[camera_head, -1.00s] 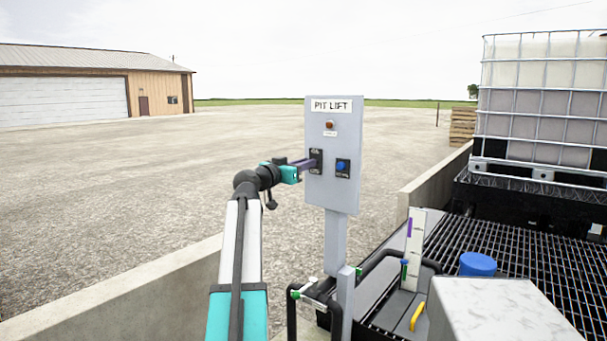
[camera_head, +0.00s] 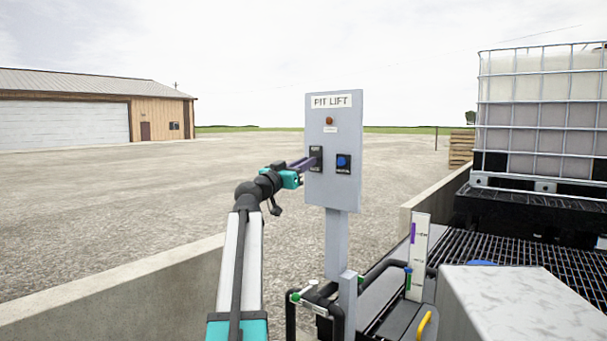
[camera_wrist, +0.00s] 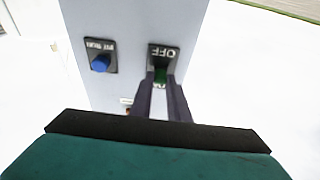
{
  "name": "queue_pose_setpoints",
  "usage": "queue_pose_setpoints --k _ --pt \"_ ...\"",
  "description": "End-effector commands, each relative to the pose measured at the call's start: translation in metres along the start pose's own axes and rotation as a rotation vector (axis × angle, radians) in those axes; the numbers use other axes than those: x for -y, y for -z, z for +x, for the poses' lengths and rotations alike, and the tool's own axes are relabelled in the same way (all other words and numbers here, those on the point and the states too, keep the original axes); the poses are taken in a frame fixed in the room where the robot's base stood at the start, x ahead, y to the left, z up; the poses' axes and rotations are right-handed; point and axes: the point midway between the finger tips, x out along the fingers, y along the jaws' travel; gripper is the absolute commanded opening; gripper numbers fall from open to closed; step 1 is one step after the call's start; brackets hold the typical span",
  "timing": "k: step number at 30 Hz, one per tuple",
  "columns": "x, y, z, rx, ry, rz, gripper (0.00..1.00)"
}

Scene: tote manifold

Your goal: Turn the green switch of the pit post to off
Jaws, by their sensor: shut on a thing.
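The pit post is a grey panel (camera_head: 333,195) on a pole, labelled PIT LIFT. Its left black plate (camera_head: 316,151) carries the green switch, which my fingers hide in the head view. In the wrist view, which is upside down, the green switch (camera_wrist: 160,75) shows between my fingertips beside the word OFF. My gripper (camera_head: 309,163) reaches the plate from the left, its dark purple fingers shut on the switch. They also fill the middle of the wrist view (camera_wrist: 161,88). The switch's exact angle is hard to tell.
A blue button (camera_head: 342,161) sits right of the switch, and an orange lamp (camera_head: 329,121) above. Black pipes (camera_head: 335,310), a white gauge board (camera_head: 419,250) and a pale box (camera_head: 515,305) stand low at the right. A concrete wall (camera_head: 110,300) runs across the left.

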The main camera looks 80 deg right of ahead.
Motion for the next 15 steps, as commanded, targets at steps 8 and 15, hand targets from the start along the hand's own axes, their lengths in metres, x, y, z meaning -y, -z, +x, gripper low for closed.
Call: queue_pose_setpoints --k 8,15 --pt "0.0035 -0.0062 0.0002 -0.060 0.007 0.000 0.00" --pt "0.0037 -0.0086 0.0002 -0.107 0.008 0.000 0.00"
